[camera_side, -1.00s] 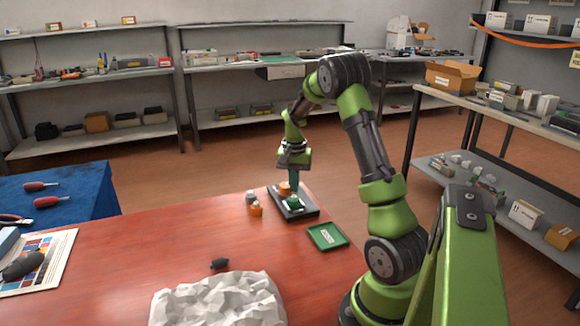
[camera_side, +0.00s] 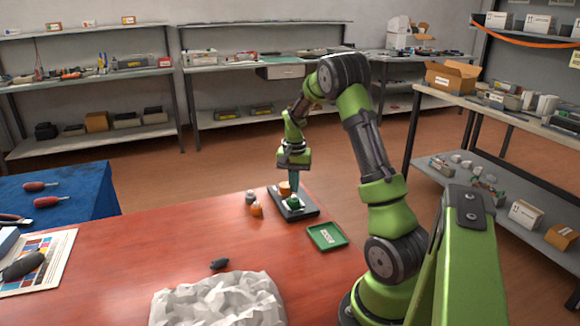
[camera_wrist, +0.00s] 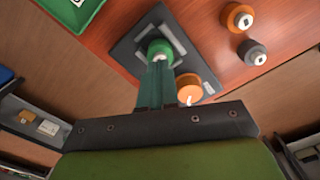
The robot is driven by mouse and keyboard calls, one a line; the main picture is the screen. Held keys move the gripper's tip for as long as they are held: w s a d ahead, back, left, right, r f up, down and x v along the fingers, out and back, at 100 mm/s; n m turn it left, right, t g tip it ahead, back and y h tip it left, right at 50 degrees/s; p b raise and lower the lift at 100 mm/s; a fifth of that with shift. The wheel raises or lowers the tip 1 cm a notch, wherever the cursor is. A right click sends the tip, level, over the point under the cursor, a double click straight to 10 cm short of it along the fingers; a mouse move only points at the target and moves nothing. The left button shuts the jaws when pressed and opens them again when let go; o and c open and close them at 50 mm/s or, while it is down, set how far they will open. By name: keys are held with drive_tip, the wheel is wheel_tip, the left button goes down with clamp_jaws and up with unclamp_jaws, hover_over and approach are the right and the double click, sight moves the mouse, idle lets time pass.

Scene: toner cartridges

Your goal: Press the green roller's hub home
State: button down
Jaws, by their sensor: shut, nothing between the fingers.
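The green roller (camera_side: 294,202) stands on the dark base plate (camera_side: 312,211) on the red table. In the wrist view its rounded green top (camera_wrist: 160,48) shows just beyond my fingertips, and its lower part is hidden. My gripper (camera_side: 294,186) is shut and empty, pointing down at the green roller from above. In the wrist view the closed fingers (camera_wrist: 157,66) reach to the near edge of the roller; I cannot tell if they touch it. An orange roller (camera_wrist: 188,88) sits beside it on the same plate.
A loose orange piece (camera_side: 256,209) and a grey piece (camera_side: 250,197) stand on the table left of the plate. A green tray (camera_side: 327,236) lies to its right. A crumpled white heap (camera_side: 218,300) and a small dark object (camera_side: 219,263) lie nearer the front.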

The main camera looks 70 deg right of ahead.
drive_tip(key=shift+f, duration=1.15)
idle(0.4)
drive_tip(key=shift+r, duration=3.6)
drive_tip(key=shift+s+f, duration=0.1)
drive_tip(key=shift+f, duration=0.25)
drive_tip(key=s+a+r+n+t, duration=0.2)
drive_tip(key=a+r+n, duration=0.1)
drive_tip(key=a, duration=0.8)
drive_tip(key=s+a+r+n+t+y, duration=0.1)
drive_tip(key=s+a+r+n+t, duration=0.1)
drive_tip(key=a, duration=0.9)
drive_tip(key=s+a+r+n+t+y, duration=0.1)
drive_tip(key=s+a+r+n+t, duration=0.2)
drive_tip(key=a, duration=0.9)
wheel_tip(320, 180, up, 5)
drive_tip(key=s+n, duration=0.1)
drive_tip(key=n, duration=0.2)
drive_tip(key=shift+f, duration=0.15)
